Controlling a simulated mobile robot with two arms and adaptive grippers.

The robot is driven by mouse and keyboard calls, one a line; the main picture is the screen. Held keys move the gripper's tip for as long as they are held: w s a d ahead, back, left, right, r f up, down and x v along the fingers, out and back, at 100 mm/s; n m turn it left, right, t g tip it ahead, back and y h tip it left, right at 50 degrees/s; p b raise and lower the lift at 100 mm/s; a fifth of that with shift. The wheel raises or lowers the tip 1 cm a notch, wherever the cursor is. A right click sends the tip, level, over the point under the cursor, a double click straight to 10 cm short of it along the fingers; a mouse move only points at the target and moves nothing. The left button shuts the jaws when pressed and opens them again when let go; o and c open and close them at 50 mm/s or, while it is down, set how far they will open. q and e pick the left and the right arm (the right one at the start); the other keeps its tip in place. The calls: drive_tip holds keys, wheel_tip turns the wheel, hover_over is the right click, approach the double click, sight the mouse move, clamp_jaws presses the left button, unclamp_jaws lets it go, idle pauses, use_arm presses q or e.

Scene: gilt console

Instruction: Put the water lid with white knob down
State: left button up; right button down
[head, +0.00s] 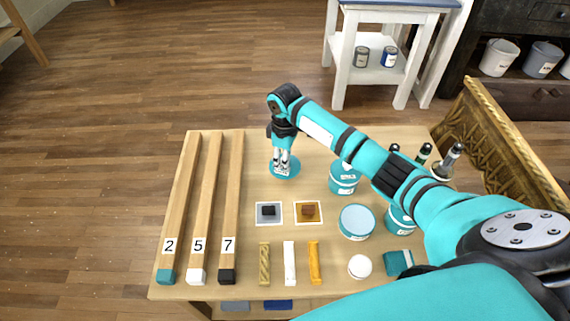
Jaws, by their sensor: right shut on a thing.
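My right gripper (283,158) points down over the table's far middle part and is shut on the knob of a round teal lid (285,172). The fingers cover most of the knob, so its colour is hard to tell. Pale lettering on the lid is too small to read. I cannot tell whether the lid touches the tabletop or hangs just above it. My left gripper is not in view.
Teal tubs (344,178) and an open-looking tub (357,222) stand right of the lid, partly under my arm. Two square pads (268,221) lie nearer. Long numbered wooden bars (204,200) lie left. Bottles (447,160) stand at right. Tabletop around the lid is bare.

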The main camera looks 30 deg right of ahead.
drive_tip(key=shift+f, duration=1.05)
drive_tip(key=shift+f, duration=0.1)
drive_tip(key=c, duration=1.2)
unclamp_jaws()
drive_tip(key=shift+o, duration=0.2)
wheel_tip(320, 180, up, 12)
drive_tip(key=shift+r+p, duration=0.15)
drive_tip(key=shift+p, duration=0.35)
